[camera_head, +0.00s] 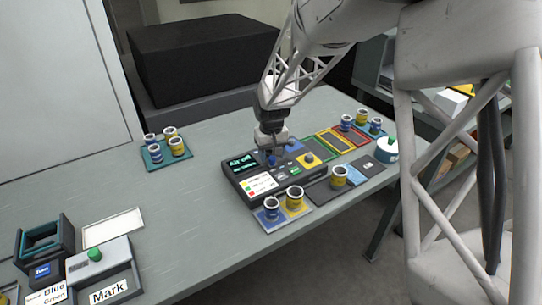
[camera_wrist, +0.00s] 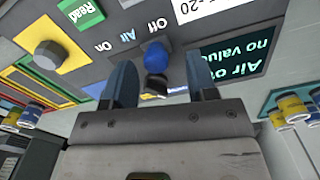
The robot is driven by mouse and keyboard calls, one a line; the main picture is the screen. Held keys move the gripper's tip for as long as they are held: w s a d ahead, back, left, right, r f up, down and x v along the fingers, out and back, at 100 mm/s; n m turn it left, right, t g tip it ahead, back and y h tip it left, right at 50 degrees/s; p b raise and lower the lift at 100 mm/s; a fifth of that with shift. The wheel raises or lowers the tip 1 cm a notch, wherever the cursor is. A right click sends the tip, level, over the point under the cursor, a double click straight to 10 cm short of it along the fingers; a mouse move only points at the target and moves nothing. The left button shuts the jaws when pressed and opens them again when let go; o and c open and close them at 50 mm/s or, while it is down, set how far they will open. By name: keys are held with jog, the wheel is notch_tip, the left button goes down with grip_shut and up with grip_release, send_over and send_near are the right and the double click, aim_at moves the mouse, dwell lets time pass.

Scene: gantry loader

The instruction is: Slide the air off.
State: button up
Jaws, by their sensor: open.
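The control panel (camera_head: 262,182) is a dark box on the table, and its screen (camera_head: 242,162) reads "Air off". The air slider's blue knob (camera_wrist: 156,58) stands beside the "Off" label, with "On" further left. My gripper (camera_wrist: 160,72) is open, with one blue finger on each side of the knob; I cannot tell whether either touches it. In the head view my gripper (camera_head: 271,152) is low over the panel, hiding the knob.
A "Mark" box (camera_head: 105,270) is at left. The table's middle left is clear.

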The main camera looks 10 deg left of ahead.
aim_at(271, 158)
jog(key=shift+r, duration=3.3)
jog(key=shift+r, duration=0.1)
jog(key=shift+s+d+r, duration=0.1)
jog(key=shift+d+r, duration=0.05)
jog(key=shift+d, duration=0.15)
jog(key=s+d+r+m, duration=0.1)
jog(key=s+d+r, duration=0.35)
jog(key=d, duration=0.25)
jog(key=s+d+r+m+t, duration=0.1)
jog(key=s+d+r, duration=0.2)
jog(key=s+d, duration=0.35)
jog(key=s+d+r+m, duration=0.1)
jog(key=s+d+r, duration=0.25)
jog(key=d, duration=0.45)
jog(key=s+d+m, duration=0.2)
jog(key=s+d, duration=0.4)
jog(key=s, duration=0.4)
jog(key=s+d+m+t, duration=0.1)
jog(key=s+d+m, duration=0.1)
jog(key=s+d, duration=0.5)
jog(key=shift+s+d+f+t, duration=0.25)
jog(key=shift+s+d+t, duration=0.05)
jog(key=shift+s, duration=2)
